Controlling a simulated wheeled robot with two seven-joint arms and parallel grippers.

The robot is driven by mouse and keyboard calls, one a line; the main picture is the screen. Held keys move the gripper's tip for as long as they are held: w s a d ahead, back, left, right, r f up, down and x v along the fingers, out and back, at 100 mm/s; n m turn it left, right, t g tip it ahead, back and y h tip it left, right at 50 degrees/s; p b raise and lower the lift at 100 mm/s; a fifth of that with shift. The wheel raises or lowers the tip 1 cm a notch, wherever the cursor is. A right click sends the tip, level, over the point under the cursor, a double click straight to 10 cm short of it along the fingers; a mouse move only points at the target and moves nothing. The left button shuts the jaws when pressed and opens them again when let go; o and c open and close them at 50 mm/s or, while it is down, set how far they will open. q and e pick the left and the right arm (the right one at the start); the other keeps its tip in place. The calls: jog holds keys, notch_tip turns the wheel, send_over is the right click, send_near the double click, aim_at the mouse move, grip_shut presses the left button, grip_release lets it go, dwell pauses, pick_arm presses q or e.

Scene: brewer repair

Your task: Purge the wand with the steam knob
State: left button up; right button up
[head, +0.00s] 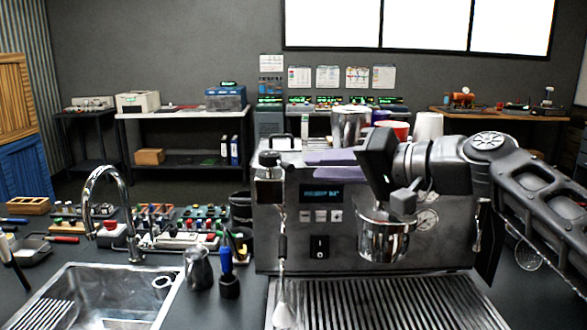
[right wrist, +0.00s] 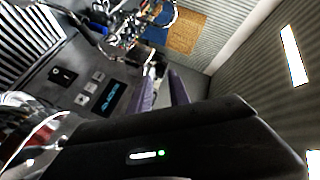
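The espresso machine (head: 440,245) stands right of centre in the head view. A black steam knob (head: 269,159) sits at its upper left corner. The steam wand (head: 282,262) hangs below it, over the left edge of the drip tray (head: 385,300). My right gripper (head: 303,165) reaches in from the right, across the machine's upper front. Its two purple fingers point left toward the knob, and their tips are a little short of it. In the right wrist view the fingers (right wrist: 162,80) are apart with an empty gap. My left gripper is out of view.
A metal group head (head: 385,238) juts from the machine's front below my right wrist. A steel pitcher (head: 198,268) and a blue-handled tool (head: 227,272) stand left of the drip tray, by the sink (head: 105,295). Cups (head: 428,125) stand on top of the machine.

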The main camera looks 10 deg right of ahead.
aim_at(289, 164)
jog(key=p+x, duration=0.2)
jog(key=x, duration=0.5)
jog(key=shift+w+a+f, duration=0.1)
jog(key=shift+w+a, duration=0.1)
jog(key=shift+c, duration=0.3)
grip_shut()
dwell(0.9)
